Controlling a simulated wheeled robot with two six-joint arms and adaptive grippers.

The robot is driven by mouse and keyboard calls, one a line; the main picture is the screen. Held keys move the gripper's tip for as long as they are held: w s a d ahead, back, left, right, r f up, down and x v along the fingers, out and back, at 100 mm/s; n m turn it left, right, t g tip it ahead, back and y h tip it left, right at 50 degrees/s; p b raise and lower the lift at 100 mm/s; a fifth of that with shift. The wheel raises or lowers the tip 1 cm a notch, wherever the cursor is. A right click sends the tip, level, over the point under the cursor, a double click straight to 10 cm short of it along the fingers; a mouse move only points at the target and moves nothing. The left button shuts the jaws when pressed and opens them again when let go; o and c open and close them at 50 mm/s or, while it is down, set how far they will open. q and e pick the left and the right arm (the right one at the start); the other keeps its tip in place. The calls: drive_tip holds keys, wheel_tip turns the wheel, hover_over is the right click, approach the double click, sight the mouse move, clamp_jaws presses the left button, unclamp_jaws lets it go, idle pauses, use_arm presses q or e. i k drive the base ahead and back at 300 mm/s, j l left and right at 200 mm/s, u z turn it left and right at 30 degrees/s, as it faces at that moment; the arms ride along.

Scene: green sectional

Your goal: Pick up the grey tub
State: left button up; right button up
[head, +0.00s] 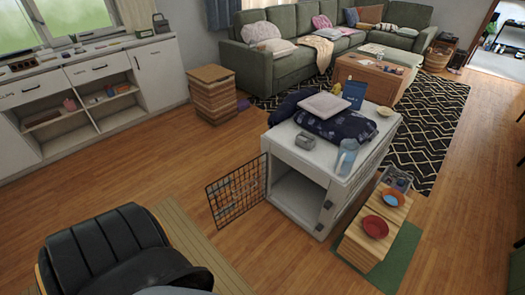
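A small grey tub (305,141) sits on the near left part of the top of a white pet crate (337,178), in the middle right of the head view. It looks upright and stands near the crate's front edge, beside a dark blue patterned cushion. A second grey container (398,178), with things in it, stands at the far end of the low wooden stand right of the crate. I cannot tell its contents. Neither of my grippers shows in the head view.
The crate's wire door (237,190) hangs open to the left. A clear bottle (347,157) and cushions (340,123) share its top. The wooden stand (375,233) holds red bowls. A black armchair (115,250) fills the bottom left. Wooden floor (180,165) is clear between.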

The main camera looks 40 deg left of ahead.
sight(304, 140)
drive_tip(key=j+z, duration=0.25)
drive_tip(key=j, duration=0.3)
drive_tip(key=j+z, duration=0.25)
drive_tip(key=j, duration=0.35)
drive_tip(key=k+j+z, duration=0.1)
drive_tip(key=j+z, duration=0.15)
drive_tip(key=j, duration=0.3)
drive_tip(key=k+j+z, duration=0.25)
drive_tip(key=j, duration=0.3)
drive_tip(key=k+j, duration=0.1)
drive_tip(key=j, duration=0.3)
drive_tip(key=k+j, duration=0.1)
drive_tip(key=j, duration=0.3)
drive_tip(key=k+j, duration=0.1)
drive_tip(key=j, duration=0.35)
drive_tip(key=k+j, duration=0.1)
drive_tip(key=j, duration=0.3)
drive_tip(key=k+j+z, duration=0.1)
drive_tip(key=j, duration=0.3)
drive_tip(key=k+j, duration=0.1)
drive_tip(key=j, duration=0.3)
drive_tip(key=k+j, duration=0.15)
drive_tip(key=j, duration=0.25)
